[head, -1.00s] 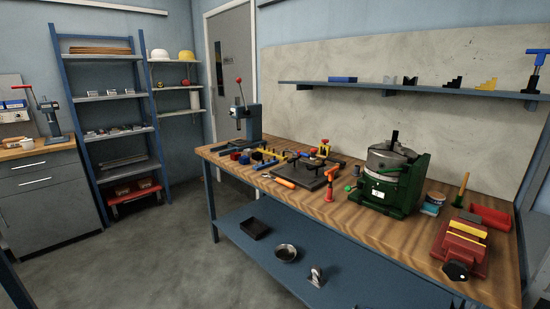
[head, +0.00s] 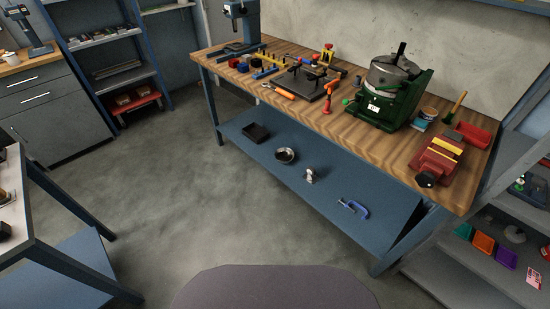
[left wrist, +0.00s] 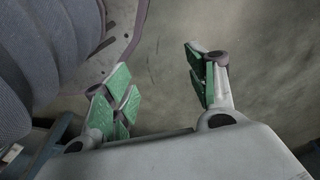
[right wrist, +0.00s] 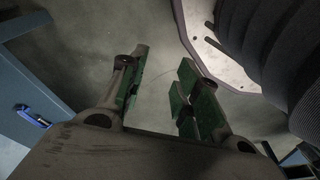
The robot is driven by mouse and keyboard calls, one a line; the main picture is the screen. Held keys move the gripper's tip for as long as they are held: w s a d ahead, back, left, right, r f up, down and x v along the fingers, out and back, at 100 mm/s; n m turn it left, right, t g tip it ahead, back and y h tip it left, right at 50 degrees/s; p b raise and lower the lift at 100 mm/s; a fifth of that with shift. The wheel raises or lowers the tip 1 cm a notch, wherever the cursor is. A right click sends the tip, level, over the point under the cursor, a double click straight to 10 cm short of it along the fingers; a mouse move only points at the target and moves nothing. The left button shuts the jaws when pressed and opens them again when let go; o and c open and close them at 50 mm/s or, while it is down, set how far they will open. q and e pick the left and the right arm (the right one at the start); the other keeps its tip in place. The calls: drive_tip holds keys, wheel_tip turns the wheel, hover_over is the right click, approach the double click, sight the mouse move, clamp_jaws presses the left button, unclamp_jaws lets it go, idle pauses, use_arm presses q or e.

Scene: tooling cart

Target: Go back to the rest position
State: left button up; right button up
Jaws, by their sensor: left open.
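Neither gripper shows in the head view. My left gripper (left wrist: 160,84) shows in the left wrist view, its green-padded fingers spread apart with nothing between them. My right gripper (right wrist: 160,88) shows in the right wrist view, its fingers also apart and empty. Bare grey floor lies behind both sets of fingers, and parts of my own body are close beside each.
The wooden-topped workbench (head: 340,122) carries a green-based machine (head: 384,98) and a red vise (head: 436,160). Its blue lower shelf (head: 330,190) holds a blue clamp (head: 352,207). Another table (head: 22,240) stands at left, shelves (head: 480,265) at right. Floor (head: 190,190) between is clear.

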use_arm(q)
drive_tip(key=s+a+r+p, duration=0.1)
drive_tip(key=s+a+p, duration=0.1)
drive_tip(key=s+p, duration=0.6)
drive_tip(key=s+a+r+p, duration=0.1)
drive_tip(key=s+a+p, duration=0.2)
drive_tip(key=s+p, duration=0.5)
drive_tip(key=shift+s+a+r+g+y, duration=0.3)
drive_tip(key=shift+s+a+g, duration=0.1)
drive_tip(key=shift+s, duration=0.2)
use_arm(e)
drive_tip(key=s+d+r, duration=0.1)
drive_tip(key=s+d, duration=0.1)
drive_tip(key=s, duration=0.6)
drive_tip(key=s+d+r, duration=0.1)
drive_tip(key=s+d, duration=0.2)
drive_tip(key=s, duration=0.6)
drive_tip(key=shift+s+d+r+g+h, duration=0.15)
drive_tip(key=shift+d+r+g+h, duration=0.15)
drive_tip(key=shift+d+g, duration=0.1)
use_arm(q)
drive_tip(key=shift+w, duration=0.15)
